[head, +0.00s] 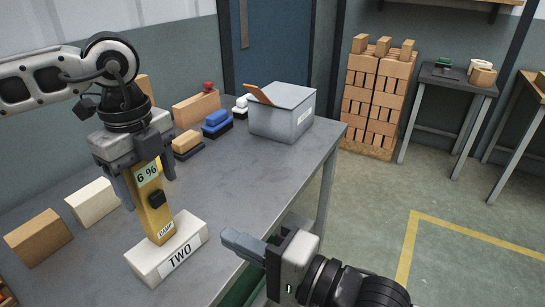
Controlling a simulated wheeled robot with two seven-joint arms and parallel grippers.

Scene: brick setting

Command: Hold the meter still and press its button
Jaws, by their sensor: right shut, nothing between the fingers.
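The yellow meter (153,215) stands on a white brick (150,262) marked TWO, near the front of the table. My right gripper (232,240) is shut and empty, to the right of the white brick, apart from the meter. Its fingertips point left toward the brick.
The grey table (240,178) is clear to the right of the meter. A tan brick (38,238) and a cream brick (93,202) lie left. Brushes (217,122) and a grey bin (282,112) stand at the back. A brick stack (375,95) stands on the floor beyond.

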